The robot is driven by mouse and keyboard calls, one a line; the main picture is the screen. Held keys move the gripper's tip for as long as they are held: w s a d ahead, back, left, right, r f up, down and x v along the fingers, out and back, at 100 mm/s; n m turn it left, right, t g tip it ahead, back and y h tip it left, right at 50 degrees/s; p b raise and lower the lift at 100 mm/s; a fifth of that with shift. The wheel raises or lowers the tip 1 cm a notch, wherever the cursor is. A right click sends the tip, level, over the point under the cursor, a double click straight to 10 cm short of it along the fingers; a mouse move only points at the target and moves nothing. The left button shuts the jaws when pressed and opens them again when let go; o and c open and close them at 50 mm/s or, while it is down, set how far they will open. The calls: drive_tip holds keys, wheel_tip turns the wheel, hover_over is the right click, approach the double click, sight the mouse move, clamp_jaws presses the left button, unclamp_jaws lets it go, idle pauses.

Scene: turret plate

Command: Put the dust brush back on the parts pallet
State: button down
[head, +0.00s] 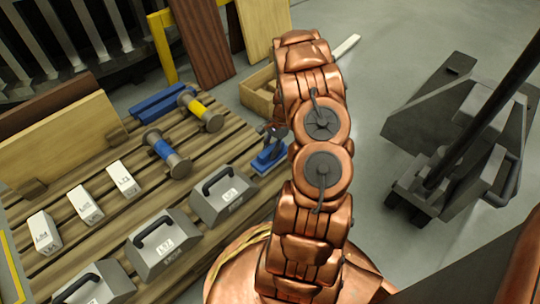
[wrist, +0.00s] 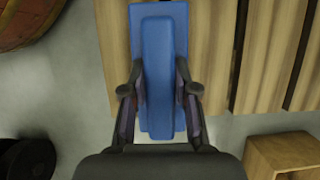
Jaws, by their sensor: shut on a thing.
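The blue dust brush (wrist: 160,75), as I take it to be, is a flat blue piece with a narrower raised bar along it. My gripper (wrist: 160,92) is shut on its sides in the wrist view, one finger on each side. In the head view the blue piece (head: 268,160) shows below my gripper (head: 274,132), left of my copper arm, at the right edge of the slatted parts pallet (head: 235,145). In the wrist view its far end overlaps the pallet slats (wrist: 215,60). I cannot tell whether it touches them.
Grey handled weights (head: 222,195), white blocks (head: 122,180), blue-and-grey and yellow-and-grey rollers (head: 200,110) and blue bars (head: 165,102) occupy the pallet. An open wooden crate (head: 258,92) stands beyond. A pale strip (head: 346,46) lies behind my arm. A grey wheeled machine (head: 465,140) stands right.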

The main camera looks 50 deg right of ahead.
drive_tip(key=shift+f, duration=0.8)
drive_tip(key=shift+f, duration=0.1)
drive_tip(key=c, duration=0.9)
unclamp_jaws()
